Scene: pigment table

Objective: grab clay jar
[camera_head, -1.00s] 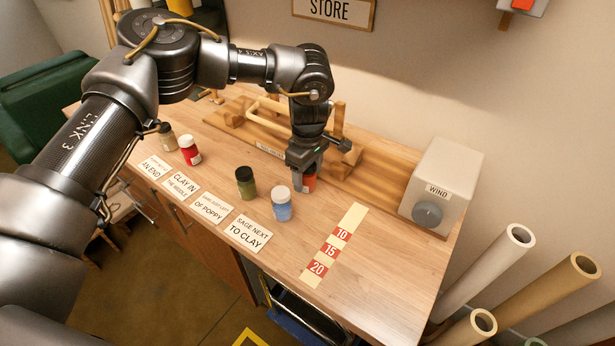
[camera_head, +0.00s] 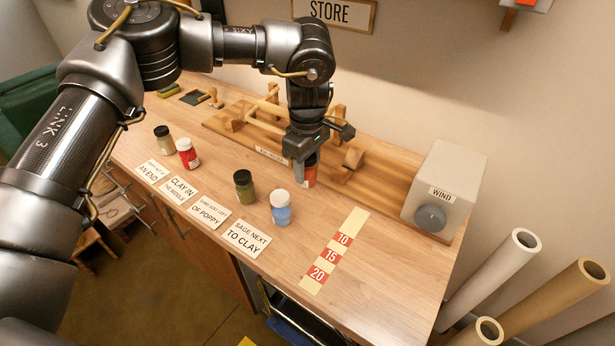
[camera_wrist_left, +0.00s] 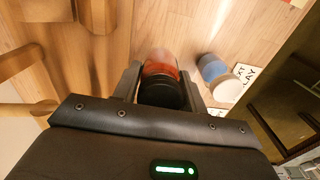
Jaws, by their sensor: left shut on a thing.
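The clay jar (camera_head: 309,179), orange-red, is held by my left gripper (camera_head: 303,164) over the middle of the bench. In the left wrist view the same jar (camera_wrist_left: 159,66) shows an orange-red body and dark lid between the two fingers (camera_wrist_left: 160,85). The gripper is shut on it from above and hides most of its top in the head view. The jar appears slightly above the bench, but the gap under it is hard to judge. My right gripper is not in view.
A blue jar (camera_head: 280,208) with a white lid stands close in front, left of the held jar. Green (camera_head: 244,187), red (camera_head: 188,153) and beige (camera_head: 163,140) jars stand further left, behind several cards (camera_head: 247,238). A wooden rack (camera_head: 262,125), a wind box (camera_head: 443,195) and a numbered strip (camera_head: 330,256) surround the gripper.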

